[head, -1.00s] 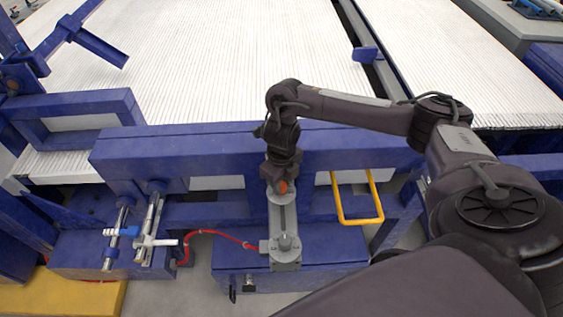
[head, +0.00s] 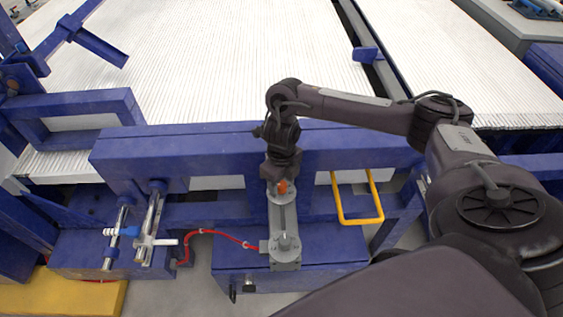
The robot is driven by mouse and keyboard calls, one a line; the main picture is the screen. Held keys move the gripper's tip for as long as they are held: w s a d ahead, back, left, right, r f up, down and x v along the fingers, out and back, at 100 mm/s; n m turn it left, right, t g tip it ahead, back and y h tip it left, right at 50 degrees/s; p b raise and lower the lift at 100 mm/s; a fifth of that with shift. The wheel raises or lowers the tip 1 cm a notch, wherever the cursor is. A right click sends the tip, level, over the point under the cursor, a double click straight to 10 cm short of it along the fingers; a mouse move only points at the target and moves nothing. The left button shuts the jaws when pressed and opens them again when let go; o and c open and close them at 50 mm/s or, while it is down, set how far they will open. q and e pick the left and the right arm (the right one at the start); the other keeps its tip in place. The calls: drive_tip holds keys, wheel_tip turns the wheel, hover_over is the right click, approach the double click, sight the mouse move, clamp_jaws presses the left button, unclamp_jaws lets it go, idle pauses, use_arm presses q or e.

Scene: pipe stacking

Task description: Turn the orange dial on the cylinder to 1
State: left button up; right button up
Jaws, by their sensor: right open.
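The orange dial (head: 283,187) sits at the upper end of the grey cylinder (head: 283,225), which is fixed to the blue frame. My right gripper (head: 281,181) points down at the dial from above. It is open, with its tips right at the dial and partly covering it. I cannot tell whether the fingers touch the dial. The dial's markings are too small to read. My left gripper is not in view.
A yellow handle (head: 360,219) sticks out to the right of the cylinder. A red hose (head: 222,234) runs to the cylinder's lower end from the left. Blue and white valve handles (head: 150,241) stand further left. A thick blue beam (head: 190,150) lies behind.

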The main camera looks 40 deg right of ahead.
sight(282, 184)
wheel_tip(282, 184, up, 8)
drive_tip(key=p, duration=0.3)
drive_tip(key=shift+f, duration=0.1)
idle(0.5)
